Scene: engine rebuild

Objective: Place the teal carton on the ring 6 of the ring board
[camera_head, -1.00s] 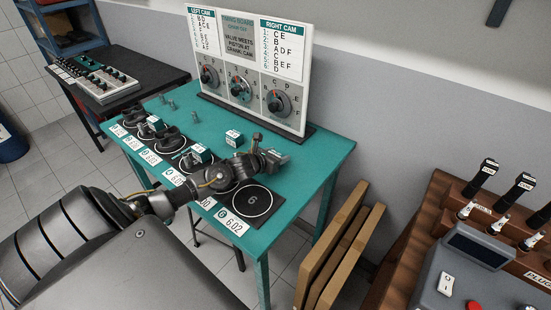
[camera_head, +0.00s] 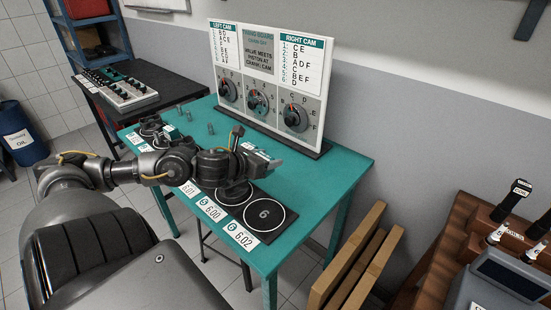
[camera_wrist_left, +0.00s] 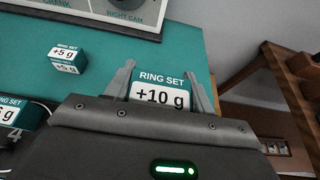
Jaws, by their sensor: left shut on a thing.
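My left gripper (camera_head: 262,158) is shut on a teal carton with a white label, which reads "RING SET +10 g" in the left wrist view (camera_wrist_left: 160,93). In the head view the gripper is above the teal table, behind ring 6 (camera_head: 264,214). Ring 6 is a white circle marked 6 at the near right end of the dark ring board (camera_head: 273,195); nothing stands on it. My left arm hides much of the board's other rings. My right gripper is out of view.
The timing board (camera_head: 268,85) stands at the table's back. The table's right part (camera_head: 320,185) is clear. Wooden panels (camera_head: 350,260) stand beside it.

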